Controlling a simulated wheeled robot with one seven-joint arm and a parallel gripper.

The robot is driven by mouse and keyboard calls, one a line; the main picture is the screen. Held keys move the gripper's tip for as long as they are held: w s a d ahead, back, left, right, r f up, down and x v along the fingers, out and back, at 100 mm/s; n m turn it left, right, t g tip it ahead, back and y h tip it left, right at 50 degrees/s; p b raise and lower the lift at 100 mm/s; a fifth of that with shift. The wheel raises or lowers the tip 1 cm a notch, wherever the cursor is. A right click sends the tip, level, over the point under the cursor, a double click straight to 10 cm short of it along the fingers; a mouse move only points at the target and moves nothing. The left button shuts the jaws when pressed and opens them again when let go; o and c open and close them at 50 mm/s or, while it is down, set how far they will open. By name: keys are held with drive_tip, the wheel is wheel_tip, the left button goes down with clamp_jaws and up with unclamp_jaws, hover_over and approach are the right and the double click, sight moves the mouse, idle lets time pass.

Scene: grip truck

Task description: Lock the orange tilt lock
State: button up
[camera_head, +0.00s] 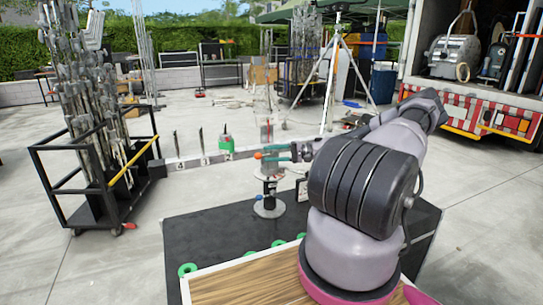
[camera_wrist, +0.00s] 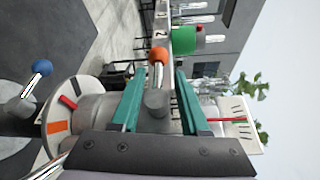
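The orange tilt lock shows as an orange ball knob (camera_wrist: 158,55) on a grey lever in the wrist view. It also shows as a small orange tip (camera_head: 257,156) left of my gripper in the head view. My gripper (camera_wrist: 159,76) has two teal fingers, parted, with the lever between them; I see a gap on both sides and cannot tell of any contact. In the head view my gripper (camera_head: 280,152) is at the top of the metal mount (camera_head: 269,204). The mount's round dial plate (camera_wrist: 88,92) has orange and red marks.
A blue-knobbed lever (camera_wrist: 40,69) sticks out at left in the wrist view. The mount stands on a black mat (camera_head: 215,235), beside a wooden board (camera_head: 240,285) and green rings (camera_head: 188,269). A black cart (camera_head: 95,170) is at left.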

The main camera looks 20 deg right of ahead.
drive_tip(key=shift+f, duration=0.1)
drive_tip(key=v, duration=1.1)
drive_tip(key=shift+a, duration=0.1)
